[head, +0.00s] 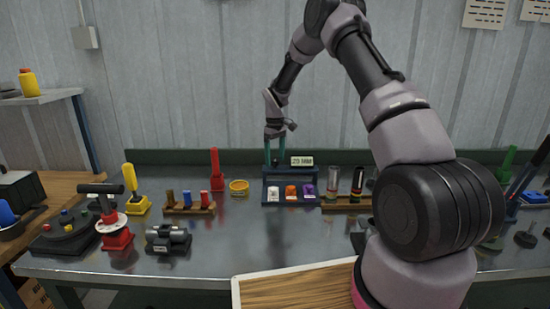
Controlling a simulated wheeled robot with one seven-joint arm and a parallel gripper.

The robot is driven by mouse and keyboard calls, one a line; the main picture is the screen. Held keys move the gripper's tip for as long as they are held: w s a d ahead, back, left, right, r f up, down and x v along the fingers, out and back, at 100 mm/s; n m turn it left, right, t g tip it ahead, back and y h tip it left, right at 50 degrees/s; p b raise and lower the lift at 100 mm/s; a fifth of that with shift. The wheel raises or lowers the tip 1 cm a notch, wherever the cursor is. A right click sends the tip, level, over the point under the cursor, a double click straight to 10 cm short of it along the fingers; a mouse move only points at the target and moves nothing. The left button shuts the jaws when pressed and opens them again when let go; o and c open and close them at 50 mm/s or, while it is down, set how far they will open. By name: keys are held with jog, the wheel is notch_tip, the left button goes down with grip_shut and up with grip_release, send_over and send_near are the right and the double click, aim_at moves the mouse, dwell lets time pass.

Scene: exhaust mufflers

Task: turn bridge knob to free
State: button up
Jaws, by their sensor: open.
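My gripper (275,158) points down at the back middle of the bench, with its two teal fingers apart. It is over the left part of a dark blue stand (290,181) that carries a small lettered sign (302,160). A small dark shape shows between the fingers, low down; I cannot tell whether it is the bridge knob or whether the fingers touch it. No knob marking or free position can be read at this size.
White, orange and purple pieces (290,191) sit at the stand's front. Two cylinders (345,183) on a wooden base stand to the right. The metal bench (215,255) is clear in front.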

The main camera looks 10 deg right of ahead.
notch_tip(320, 180, up, 11)
dwell(0.4)
notch_tip(320, 180, up, 11)
jog(key=m+t, duration=0.2)
send_over(275, 160)
jog(key=s+d, duration=0.2)
jog(key=s, duration=0.4)
jog(key=s+d+r+m+t, duration=0.1)
jog(key=s+d+r+m, duration=0.15)
jog(key=s+r, duration=0.65)
jog(key=s+d+r+m+t+y, duration=0.1)
jog(key=s+m+t, duration=0.3)
jog(key=s, duration=2)
jog(key=r+m+y, duration=0.1)
jog(key=m, duration=0.1)
jog(key=shift+s+d+m, duration=0.2)
jog(key=shift+d+m, duration=0.05)
jog(key=shift+m, duration=0.1)
